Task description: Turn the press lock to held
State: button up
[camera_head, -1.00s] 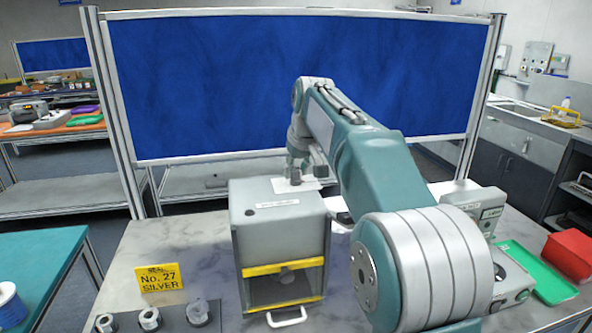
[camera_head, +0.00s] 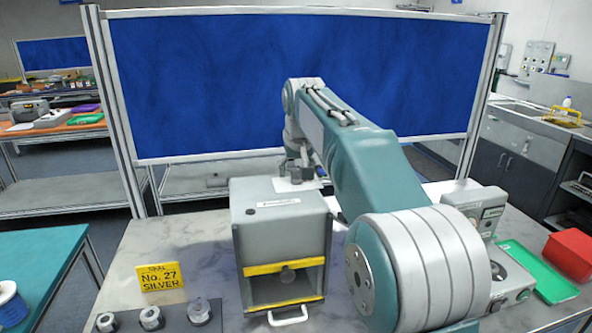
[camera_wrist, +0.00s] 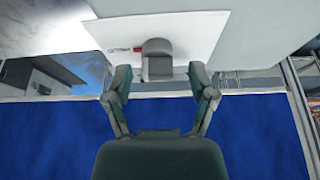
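The press is a grey box (camera_head: 262,222) with a yellow-edged open front and a white handle, standing on the marble-topped bench. On its top lies a white plate with a dark grey lock knob (camera_head: 296,177). In the wrist view the knob (camera_wrist: 157,58) stands on the white plate (camera_wrist: 198,42), with a small red mark and unreadable lettering to its left. My gripper (camera_wrist: 159,74) is open, with one finger on each side of the knob's near end and gaps between. In the head view my gripper (camera_head: 300,166) is at the knob, its fingers partly merging with it.
A yellow sign (camera_head: 161,277) reading No. 27 SILVER stands left of the press, behind a dark holder with several metal rings (camera_head: 150,318). A grey device (camera_head: 508,270), a green tray (camera_head: 538,272) and a red box (camera_head: 569,255) are at right. A blue panel (camera_head: 220,80) stands behind.

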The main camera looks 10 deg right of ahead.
jog(key=v, duration=1.1)
jog(key=shift+r, duration=0.4)
jog(key=shift+s+a, duration=0.1)
jog(key=shift+s, duration=0.15)
jog(key=s+f, duration=0.3)
jog(key=s, duration=0.5)
jog(key=s+f, duration=0.3)
jog(key=s, duration=0.4)
jog(key=s+f+t, duration=0.1)
jog(key=s+f, duration=1.5)
jog(key=shift+f, duration=0.35)
jog(key=shift+s+d, duration=0.15)
jog(key=shift+d, duration=0.05)
